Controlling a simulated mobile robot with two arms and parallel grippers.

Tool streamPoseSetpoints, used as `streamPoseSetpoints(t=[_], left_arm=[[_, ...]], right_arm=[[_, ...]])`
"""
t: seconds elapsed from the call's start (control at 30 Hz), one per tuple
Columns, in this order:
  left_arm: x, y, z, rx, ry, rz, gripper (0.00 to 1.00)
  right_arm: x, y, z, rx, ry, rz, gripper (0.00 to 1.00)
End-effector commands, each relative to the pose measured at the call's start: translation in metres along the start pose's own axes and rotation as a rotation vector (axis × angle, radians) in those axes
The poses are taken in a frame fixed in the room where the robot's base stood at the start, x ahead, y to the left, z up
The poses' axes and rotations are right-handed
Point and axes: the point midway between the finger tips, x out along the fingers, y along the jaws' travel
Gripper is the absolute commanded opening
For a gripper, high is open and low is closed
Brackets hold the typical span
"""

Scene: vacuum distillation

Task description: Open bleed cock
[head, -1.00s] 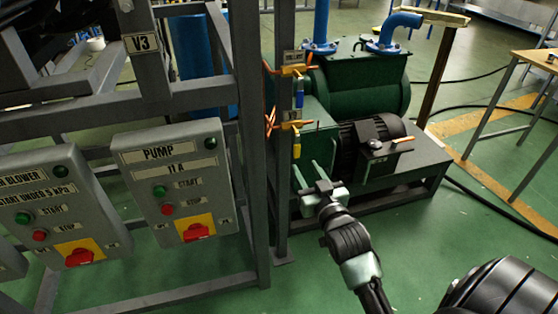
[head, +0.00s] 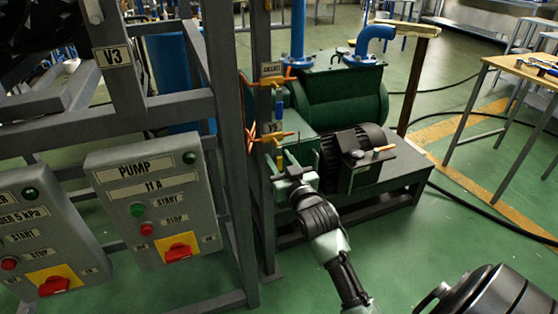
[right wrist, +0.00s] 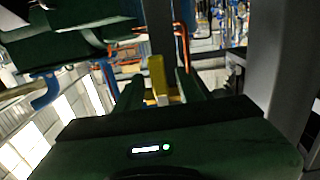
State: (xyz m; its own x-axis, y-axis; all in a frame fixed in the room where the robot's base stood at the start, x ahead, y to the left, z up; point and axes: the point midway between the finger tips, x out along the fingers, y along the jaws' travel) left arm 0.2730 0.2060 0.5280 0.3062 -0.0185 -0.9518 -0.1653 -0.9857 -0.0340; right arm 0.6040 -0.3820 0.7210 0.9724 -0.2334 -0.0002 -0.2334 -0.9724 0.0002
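Two small brass cocks are on the grey post beside the green pump. The upper cock (head: 270,80) has a blue lever (head: 279,106) hanging down. The lower cock (head: 274,137) has a yellow lever (head: 280,160), also hanging down. I cannot read their labels clearly, so I cannot tell which is the bleed cock. My right gripper (head: 288,163) is open at the yellow lever. In the right wrist view the yellow lever (right wrist: 157,76) stands between the two spread fingers, with a gap visible on the right. Contact cannot be made out. My left gripper is not in view.
The green pump (head: 345,98) and its dark motor (head: 350,145) stand behind and right of the gripper. The grey PUMP switch box (head: 155,195) is on the frame at left. Orange tubing (head: 249,130) runs beside the post.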

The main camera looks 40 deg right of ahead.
Motion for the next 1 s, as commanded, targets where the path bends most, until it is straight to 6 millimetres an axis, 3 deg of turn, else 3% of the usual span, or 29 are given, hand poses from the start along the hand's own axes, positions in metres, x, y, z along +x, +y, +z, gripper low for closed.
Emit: streamPoseSetpoints(t=[0.03,0.13,0.17,1.0], left_arm=[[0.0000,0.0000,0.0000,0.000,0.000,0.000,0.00],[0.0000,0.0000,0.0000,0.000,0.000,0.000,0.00],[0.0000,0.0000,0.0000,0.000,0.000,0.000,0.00],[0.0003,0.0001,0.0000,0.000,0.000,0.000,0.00]], right_arm=[[-0.0001,0.0000,0.0000,0.000,0.000,0.000,0.33],[-0.0002,0.0000,0.0001,0.000,0.000,0.000,0.05],[-0.0003,0.0000,0.0001,0.000,0.000,0.000,0.00],[-0.0005,-0.0002,0.0005,0.001,0.000,0.000,0.00]])
